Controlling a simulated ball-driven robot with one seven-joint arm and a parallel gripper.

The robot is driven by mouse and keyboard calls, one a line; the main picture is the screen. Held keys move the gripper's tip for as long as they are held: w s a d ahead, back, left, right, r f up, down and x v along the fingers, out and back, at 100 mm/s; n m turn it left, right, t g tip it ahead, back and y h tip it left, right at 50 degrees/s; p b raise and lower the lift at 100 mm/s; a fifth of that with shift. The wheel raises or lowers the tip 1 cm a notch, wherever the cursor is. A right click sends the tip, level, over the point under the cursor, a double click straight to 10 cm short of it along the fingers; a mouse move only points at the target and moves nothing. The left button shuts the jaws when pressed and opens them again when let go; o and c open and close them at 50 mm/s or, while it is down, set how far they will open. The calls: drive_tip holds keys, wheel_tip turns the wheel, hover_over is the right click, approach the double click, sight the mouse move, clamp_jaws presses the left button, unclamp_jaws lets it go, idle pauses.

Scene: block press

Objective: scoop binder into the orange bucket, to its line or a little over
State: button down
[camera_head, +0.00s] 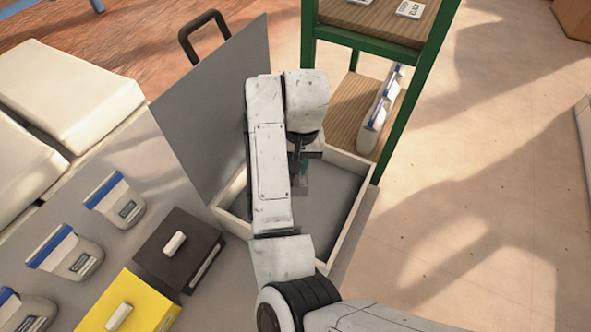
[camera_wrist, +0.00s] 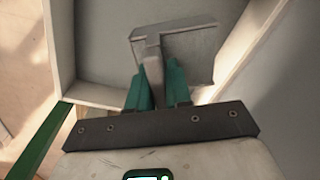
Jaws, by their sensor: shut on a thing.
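My gripper (camera_head: 302,184) is over the white-walled bin (camera_head: 353,222), which has a flat grey surface inside. In the wrist view the green fingers (camera_wrist: 158,88) are shut on the grey handle of a scoop-like tool (camera_wrist: 178,42). Its broad grey head lies beyond the fingertips, inside the bin walls (camera_wrist: 95,96). I cannot tell whether the head touches the grey surface or carries any binder. The arm hides part of the bin in the head view. No orange bucket shows in either view.
A grey panel with a dark handle (camera_head: 215,95) stands behind the bin. A green-framed shelf (camera_head: 420,95) stands close to its right. A dark brown box (camera_head: 180,250), a yellow box (camera_head: 130,303) and several blue-banded containers (camera_head: 118,200) are at left. The floor at right is open.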

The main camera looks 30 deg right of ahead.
drive_tip(key=r, duration=0.6)
drive_tip(key=shift+s+d+r, duration=0.1)
drive_tip(key=shift+d+r, duration=0.2)
drive_tip(key=shift+r, duration=0.05)
drive_tip(key=shift+s+d+r, duration=0.1)
drive_tip(key=shift+d+r, duration=0.05)
drive_tip(key=shift+r, duration=0.6)
drive_tip(key=shift+s+d+r, duration=0.1)
drive_tip(key=shift+d+r, duration=0.05)
drive_tip(key=shift+r, duration=0.55)
